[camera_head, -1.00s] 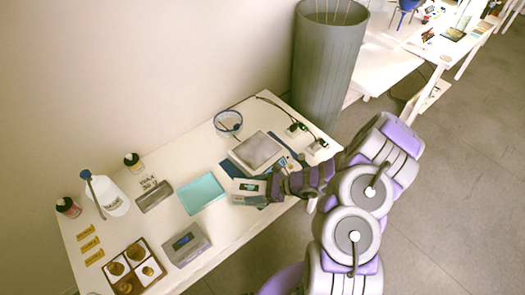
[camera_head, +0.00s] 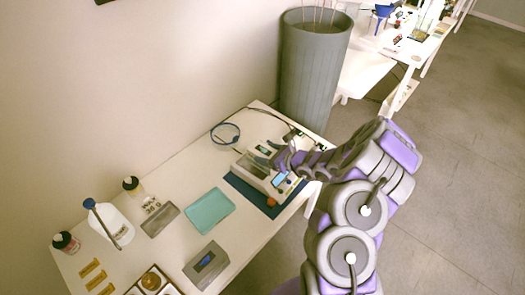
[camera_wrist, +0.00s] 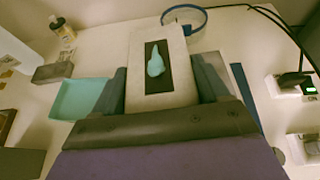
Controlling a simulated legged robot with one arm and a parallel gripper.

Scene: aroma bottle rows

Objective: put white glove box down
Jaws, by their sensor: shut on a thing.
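The white glove box (camera_wrist: 180,92), with a black panel and a pale teal glove picture on its face, sits between the fingers of my gripper (camera_wrist: 160,95) in the wrist view. The gripper is shut on it. In the head view, the box (camera_head: 263,150) shows only in part beside my gripper (camera_head: 272,158), over the back part of the scale (camera_head: 250,168). The scale stands on a dark blue mat (camera_head: 244,189). I cannot tell whether the box touches the scale.
A blue ring (camera_head: 225,134) and cables lie behind. A tall grey bin (camera_head: 312,75) stands at the table's far end.

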